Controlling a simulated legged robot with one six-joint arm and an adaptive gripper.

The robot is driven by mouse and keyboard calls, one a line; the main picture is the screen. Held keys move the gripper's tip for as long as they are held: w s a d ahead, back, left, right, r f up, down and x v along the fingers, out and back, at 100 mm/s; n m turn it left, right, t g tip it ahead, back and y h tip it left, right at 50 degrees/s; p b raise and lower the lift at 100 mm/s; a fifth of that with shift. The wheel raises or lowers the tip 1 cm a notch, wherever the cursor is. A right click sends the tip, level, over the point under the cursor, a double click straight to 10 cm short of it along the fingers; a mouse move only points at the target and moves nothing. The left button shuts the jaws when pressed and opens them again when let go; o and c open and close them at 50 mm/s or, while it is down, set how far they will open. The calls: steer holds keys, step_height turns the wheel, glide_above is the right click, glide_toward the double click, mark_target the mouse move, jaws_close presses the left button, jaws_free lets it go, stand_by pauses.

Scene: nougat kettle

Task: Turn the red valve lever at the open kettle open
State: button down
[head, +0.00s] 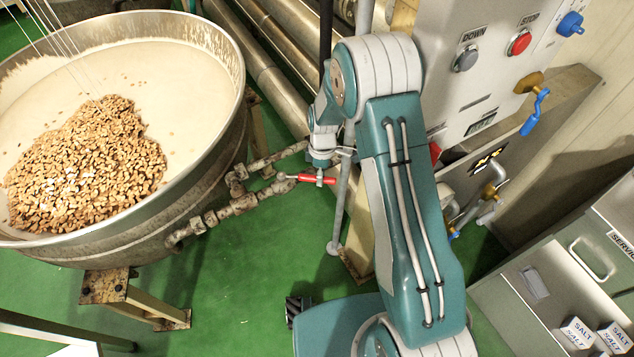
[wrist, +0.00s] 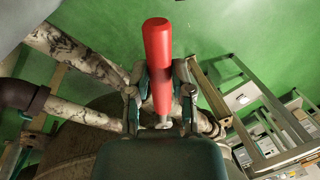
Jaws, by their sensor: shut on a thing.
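The red valve lever (head: 308,177) sticks out to the right from the pipework beside the open kettle (head: 232,75). In the wrist view the red lever (wrist: 158,60) runs up the middle, between the two fingers of my gripper (wrist: 160,95). My gripper is shut on the lever, with the lever's rounded end reaching past the fingers. In the head view my gripper (head: 320,172) is small and partly hidden by my own wrist. The valve body is mostly hidden in the wrist view. The kettle holds a pale mass with a heap of nuts (head: 85,165).
Rusty pipes (head: 235,205) run from the kettle towards the lever. A control panel (head: 480,60) with buttons and a blue-handled valve (head: 535,110) stands at the right. A drawer cabinet (head: 560,280) with salt boxes is at lower right. Green floor (head: 240,290) is clear below the lever.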

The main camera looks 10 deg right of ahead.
steer(key=shift+w+d+n, duration=0.15)
steer(key=shift+w+n, duration=0.65)
steer(key=shift+w, duration=0.1)
steer(key=c, duration=0.5)
jaws_free()
step_height(320, 180, up, 10)
